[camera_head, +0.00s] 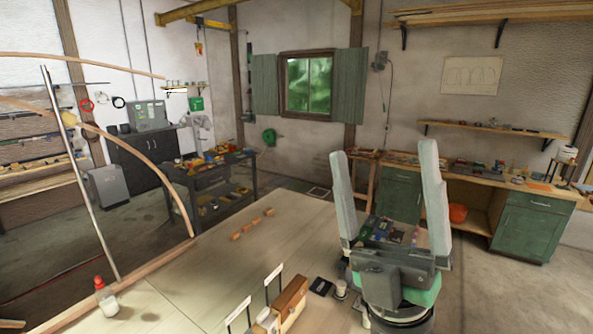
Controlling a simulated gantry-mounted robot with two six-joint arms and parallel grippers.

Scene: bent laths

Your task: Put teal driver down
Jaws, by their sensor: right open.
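My right gripper (385,152) stands at the right of the table in the head view, its two long pale fingers pointing up and wide apart. Nothing shows between the fingertips. A green patch (426,290) shows behind and below the gripper's body; I cannot tell whether it is my own arm or the teal driver. No clear teal driver shows elsewhere on the table (215,280). The gripper and arm hide part of the table's right end. My left gripper is not in view.
A wooden box (290,302) and a dark square item (320,286) lie near the gripper. Several small wooden blocks (252,224) lie in a row. A red-capped bottle (106,298) stands at left, near bent laths (150,165) and a metal pole (85,185). The table's middle is mostly clear.

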